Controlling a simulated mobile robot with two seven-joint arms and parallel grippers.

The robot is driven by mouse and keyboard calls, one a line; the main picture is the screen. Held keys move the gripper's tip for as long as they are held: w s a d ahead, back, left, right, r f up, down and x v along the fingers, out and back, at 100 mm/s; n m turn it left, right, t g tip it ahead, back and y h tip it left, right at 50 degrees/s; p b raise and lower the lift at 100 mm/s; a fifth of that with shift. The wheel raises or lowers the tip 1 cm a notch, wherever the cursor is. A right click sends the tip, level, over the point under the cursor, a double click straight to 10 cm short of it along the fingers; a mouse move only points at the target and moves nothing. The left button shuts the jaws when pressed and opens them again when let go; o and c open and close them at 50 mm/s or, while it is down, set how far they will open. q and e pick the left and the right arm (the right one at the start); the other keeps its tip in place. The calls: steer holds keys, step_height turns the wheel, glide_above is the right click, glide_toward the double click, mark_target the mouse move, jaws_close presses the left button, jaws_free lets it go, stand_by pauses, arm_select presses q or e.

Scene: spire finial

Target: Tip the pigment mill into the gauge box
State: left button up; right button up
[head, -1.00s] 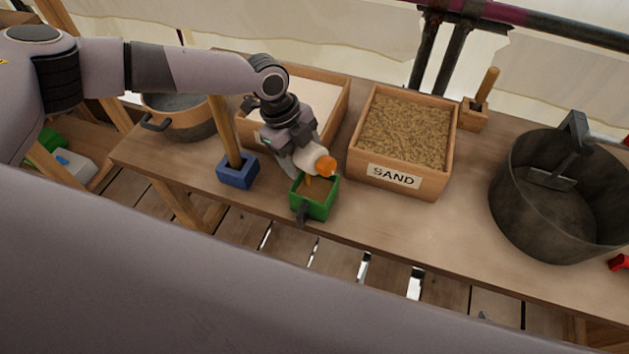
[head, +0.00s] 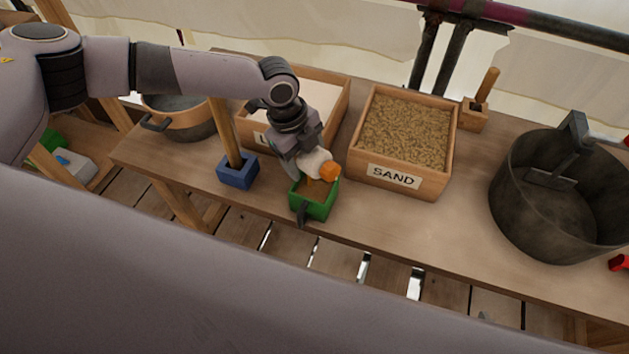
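The pigment mill is a small white body with an orange end (head: 329,170), tilted on its side above the green gauge box (head: 319,209). My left gripper (head: 302,162) appears shut around the mill's white part, though its fingers are partly hidden. The gauge box stands at the table's front edge with a dark handle toward me. Brownish-orange material shows inside the box or just below the mill; I cannot tell whether it is falling. My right gripper is not in view.
A blue box (head: 238,176) with a wooden handle stands left of the gauge box. A sand box (head: 399,182), a partly hidden box of white powder (head: 341,103), a pot (head: 190,122) and a large dark bucket (head: 545,225) also stand on the table. Bare tabletop (head: 440,220) lies right of the gauge box.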

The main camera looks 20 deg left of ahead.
arm_select(q)
steer(key=shift+d+r+t+y, duration=0.15)
steer(key=shift+t+y, duration=0.25)
steer(key=shift+y, duration=0.3)
stand_by(0.5)
